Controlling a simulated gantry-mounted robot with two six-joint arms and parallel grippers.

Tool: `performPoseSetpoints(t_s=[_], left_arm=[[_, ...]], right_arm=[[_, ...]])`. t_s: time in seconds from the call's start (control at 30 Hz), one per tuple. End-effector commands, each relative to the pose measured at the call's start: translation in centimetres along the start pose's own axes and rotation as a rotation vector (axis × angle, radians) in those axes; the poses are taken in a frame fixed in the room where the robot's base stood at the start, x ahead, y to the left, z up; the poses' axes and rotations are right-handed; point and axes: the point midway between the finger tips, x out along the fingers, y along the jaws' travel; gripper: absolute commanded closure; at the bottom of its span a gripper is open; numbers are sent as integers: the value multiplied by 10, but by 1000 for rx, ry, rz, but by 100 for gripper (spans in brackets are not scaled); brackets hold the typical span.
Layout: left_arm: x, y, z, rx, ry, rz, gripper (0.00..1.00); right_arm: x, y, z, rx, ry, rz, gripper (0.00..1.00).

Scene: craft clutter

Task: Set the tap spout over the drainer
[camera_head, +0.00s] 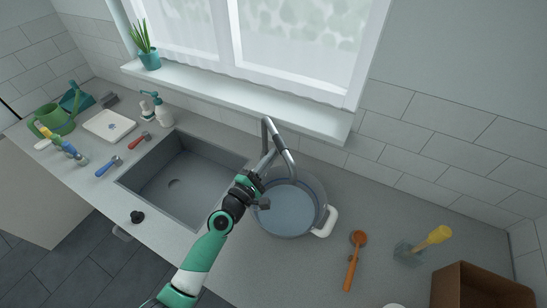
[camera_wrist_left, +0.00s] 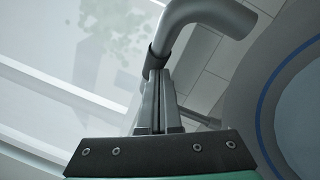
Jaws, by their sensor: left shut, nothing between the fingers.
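The grey tap spout (camera_head: 281,148) rises behind the counter and bends so its end hangs over the left part of a round vessel (camera_head: 325,195), likely the drainer, with a bluish inside and white handle. The vessel stands right of the sink. My left gripper (camera_head: 263,164) is shut beside the spout, on its left; the arm covers the vessel's left edge. In the left wrist view the shut fingers (camera_wrist_left: 159,96) point up at the spout (camera_wrist_left: 205,20) and seem to touch or nearly touch it. The vessel's rim (camera_wrist_left: 262,120) curves at right. My right gripper is out of view.
The empty sink (camera_head: 150,188) lies left. An orange spoon (camera_head: 353,260), a yellow-handled tool (camera_head: 428,241) and a brown box (camera_head: 480,287) are at right.

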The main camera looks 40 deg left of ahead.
Motion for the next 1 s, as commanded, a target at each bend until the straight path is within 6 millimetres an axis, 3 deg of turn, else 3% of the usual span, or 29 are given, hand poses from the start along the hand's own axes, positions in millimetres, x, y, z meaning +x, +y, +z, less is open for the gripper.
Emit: performPoseSetpoints(t_s=[0.43,0.67,0.7,0.8,1.0], left_arm=[[-2,-3,-2,0,-1,-1,100],[-22,-20,-17,-2,-13,-8,100],[-30,-17,-2,-3,-16,-14,100],[-51,-26,14,-2,-16,-14,100],[-83,-40,36,-2,-16,-12,100]], right_arm=[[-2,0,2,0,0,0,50],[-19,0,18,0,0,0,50],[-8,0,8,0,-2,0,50],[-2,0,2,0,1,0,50],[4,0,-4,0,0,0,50]])
